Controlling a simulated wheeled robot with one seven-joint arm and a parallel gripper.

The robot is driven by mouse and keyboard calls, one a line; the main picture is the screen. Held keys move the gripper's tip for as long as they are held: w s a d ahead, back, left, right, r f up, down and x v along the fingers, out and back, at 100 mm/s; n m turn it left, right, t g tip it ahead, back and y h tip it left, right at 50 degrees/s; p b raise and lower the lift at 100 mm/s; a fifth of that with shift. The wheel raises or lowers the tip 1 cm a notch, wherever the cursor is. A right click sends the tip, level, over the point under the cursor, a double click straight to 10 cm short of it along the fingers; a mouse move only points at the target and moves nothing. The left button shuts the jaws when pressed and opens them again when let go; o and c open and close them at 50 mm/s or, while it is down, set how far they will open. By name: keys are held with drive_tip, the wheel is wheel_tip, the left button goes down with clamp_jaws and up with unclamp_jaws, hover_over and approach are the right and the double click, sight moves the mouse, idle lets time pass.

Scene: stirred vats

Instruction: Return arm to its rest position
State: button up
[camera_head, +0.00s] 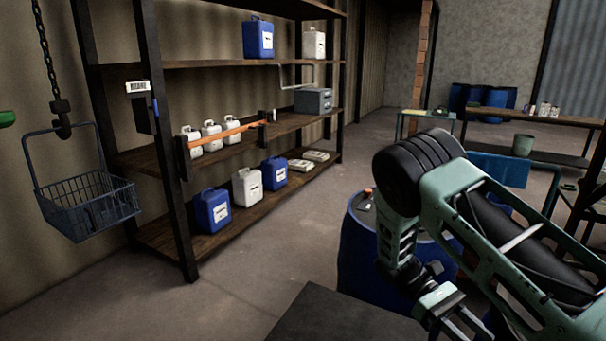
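My arm (470,195) is folded at the right of the head view, green with black joints. Its forearm hangs down in front of a blue drum. My gripper (467,327) is at the bottom edge of the view, pointing down and to the right. Its two fingers show a gap between them, and I see nothing held in it. The fingertips are close to the frame edge and partly hard to make out.
A blue drum (357,250) stands just behind my arm. A shelf rack (270,190) with blue and white canisters is at the left. A wire basket (90,208) hangs by a chain at far left. A workbench (540,118) stands at the back right. The middle floor is clear.

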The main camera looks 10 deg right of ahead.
drive_tip(key=s+a+r+t+y, duration=0.2)
drive_tip(key=s+a+r+t, duration=0.2)
drive_tip(key=a, duration=0.3)
drive_tip(key=s+a+r+n+t+y, duration=0.1)
drive_tip(key=s+a+r+t+y, duration=0.1)
drive_tip(key=s+a+r+t, duration=0.3)
drive_tip(key=s+a+r+t+y, duration=0.3)
drive_tip(key=s+a+r+t, duration=0.2)
drive_tip(key=a, duration=0.5)
drive_tip(key=shift+a+r+n+t, duration=0.15)
drive_tip(key=shift+r+n+t, duration=0.15)
drive_tip(key=shift+r+t, duration=0.2)
drive_tip(key=shift+s, duration=0.1)
